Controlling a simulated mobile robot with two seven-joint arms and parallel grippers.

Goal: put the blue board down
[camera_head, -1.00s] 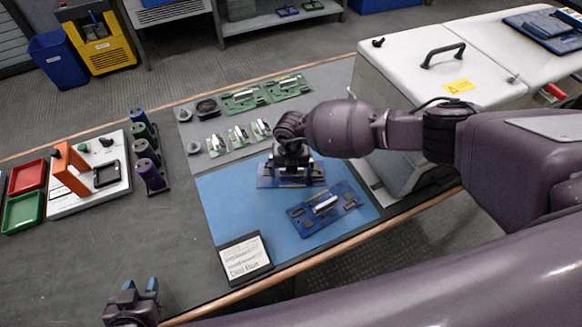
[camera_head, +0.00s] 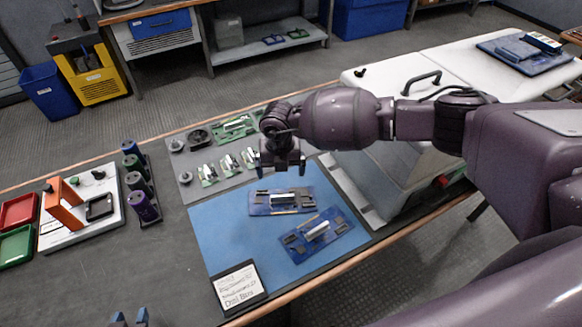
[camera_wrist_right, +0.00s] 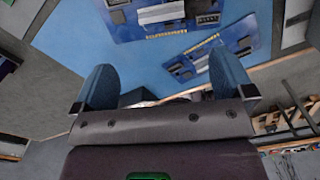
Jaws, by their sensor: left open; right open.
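Two blue boards lie flat on the blue mat (camera_head: 222,240) in the head view. The farther board (camera_head: 268,202) carries a white part and dark parts. The nearer board (camera_head: 330,226) lies tilted just to its lower right. My right gripper (camera_head: 281,172) is open and empty above and behind the farther board, apart from it. In the right wrist view its fingers (camera_wrist_right: 163,88) stand wide apart with a board (camera_wrist_right: 150,25) beyond them and another board (camera_wrist_right: 205,55) nearer. My left gripper (camera_head: 130,318) shows only its open fingertips at the bottom edge.
A label card (camera_head: 237,287) lies at the mat's front left corner. Green boards (camera_head: 236,126) and small parts stand on the grey mat behind. Purple and green cylinders (camera_head: 141,206) stand left. A white machine (camera_head: 400,90) is at the right. The table's left front is clear.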

